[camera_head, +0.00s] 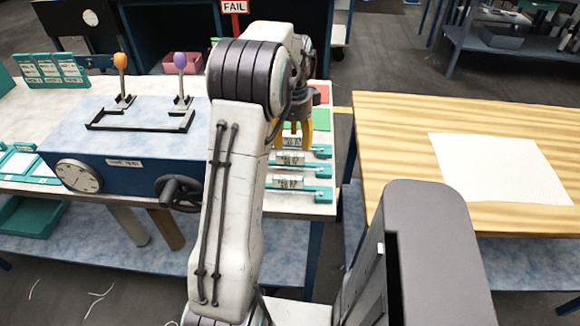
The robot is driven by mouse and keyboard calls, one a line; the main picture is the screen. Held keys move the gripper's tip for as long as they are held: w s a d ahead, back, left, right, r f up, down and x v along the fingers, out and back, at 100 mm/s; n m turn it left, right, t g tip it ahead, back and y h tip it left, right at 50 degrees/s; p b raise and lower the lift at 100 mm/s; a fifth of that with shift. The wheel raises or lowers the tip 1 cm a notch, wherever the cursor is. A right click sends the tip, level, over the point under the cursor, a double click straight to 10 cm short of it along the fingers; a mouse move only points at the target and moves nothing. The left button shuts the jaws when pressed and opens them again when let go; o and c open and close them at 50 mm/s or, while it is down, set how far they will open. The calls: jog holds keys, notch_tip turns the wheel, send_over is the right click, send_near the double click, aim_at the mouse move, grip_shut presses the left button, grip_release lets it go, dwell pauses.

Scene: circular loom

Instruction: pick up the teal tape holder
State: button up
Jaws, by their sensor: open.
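My gripper (292,147) has yellow fingers that point down over the back of this row. It is open, and I see nothing held between the fingers. My own arm hides the left ends of the row and part of the bench.
A blue test box (130,150) with a dial, a black handwheel (178,192) and two levers stands left of my arm. A wooden table (400,130) with a white sheet (497,165) stands at right, across a gap. A red FAIL sign (234,7) stands behind.

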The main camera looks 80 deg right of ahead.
aim_at(292, 156)
jog(key=shift+w+a+f, duration=0.1)
jog(key=shift+a+f, duration=0.05)
jog(key=shift+f, duration=1.5)
jog(key=shift+a+f, duration=0.15)
jog(key=shift+f, duration=1.45)
grip_shut()
